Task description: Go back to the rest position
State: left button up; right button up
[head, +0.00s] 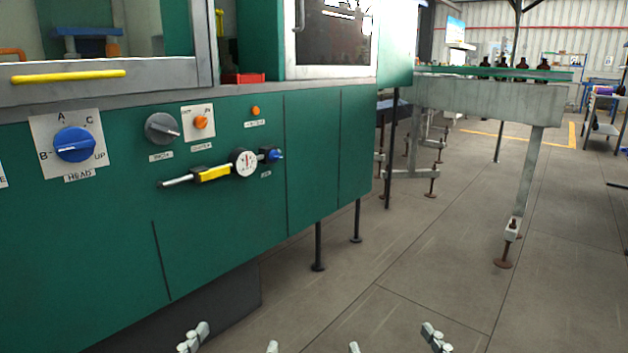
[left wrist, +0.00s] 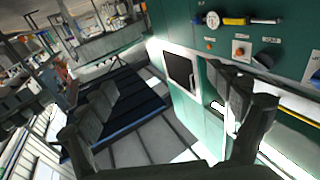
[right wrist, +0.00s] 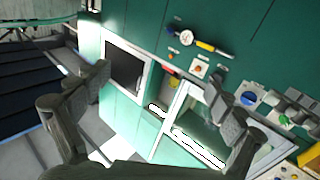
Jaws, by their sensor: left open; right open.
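My left gripper (head: 232,343) shows only its fingertips at the bottom edge of the head view, spread apart with nothing between them. In the left wrist view its two fingers (left wrist: 170,105) are wide apart and empty. My right gripper (head: 395,343) shows its fingertips at the bottom edge, to the right of the left one, also spread and empty. In the right wrist view its fingers (right wrist: 155,100) are wide apart. In the head view both are low in front of the green machine (head: 225,250), over bare floor. Neither visibly touches anything.
The machine panel carries a blue knob (head: 75,144), a grey knob (head: 162,128), a dial gauge (head: 243,162) and a yellow handle (head: 68,76). Several dark bottles (head: 500,69) stand on a conveyor (head: 490,97) at the back right.

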pick_arm(q)
jog(key=s+a+f+g+y+p, duration=0.2)
jog(key=s+a+f+g+p, duration=0.15)
jog(key=f, duration=0.45)
jog(key=s+a+f+g+y+p, duration=0.2)
jog(key=a+f+g, duration=0.3)
jog(key=f, duration=0.3)
pick_arm(e)
jog(key=s+d+f+g+h, duration=0.2)
jog(key=s+d+f+g, duration=0.15)
jog(key=f, duration=0.45)
jog(key=s+d+f+g+h, duration=0.2)
jog(key=d+f+g, duration=0.3)
jog(key=f, duration=0.3)
pick_arm(q)
jog(key=s+a+f+n+g+y+p, duration=0.1)
jog(key=s+a+f+g+p, duration=0.1)
jog(key=s+a+f+g, duration=0.4)
jog(key=s+f, duration=0.1)
jog(key=s, duration=0.4)
jog(key=shift+s+a+n+y, duration=0.2)
jog(key=shift+s+n+y, duration=0.1)
jog(key=shift+y, duration=0.1)
pick_arm(e)
jog(key=s+d+f+m+g+h, duration=0.1)
jog(key=s+d+f+g, duration=0.5)
jog(key=s, duration=0.5)
jog(key=shift+s+d+f+m+h, duration=0.2)
jog(key=shift+s+f+m+h, duration=0.15)
jog(key=shift+f, duration=0.2)
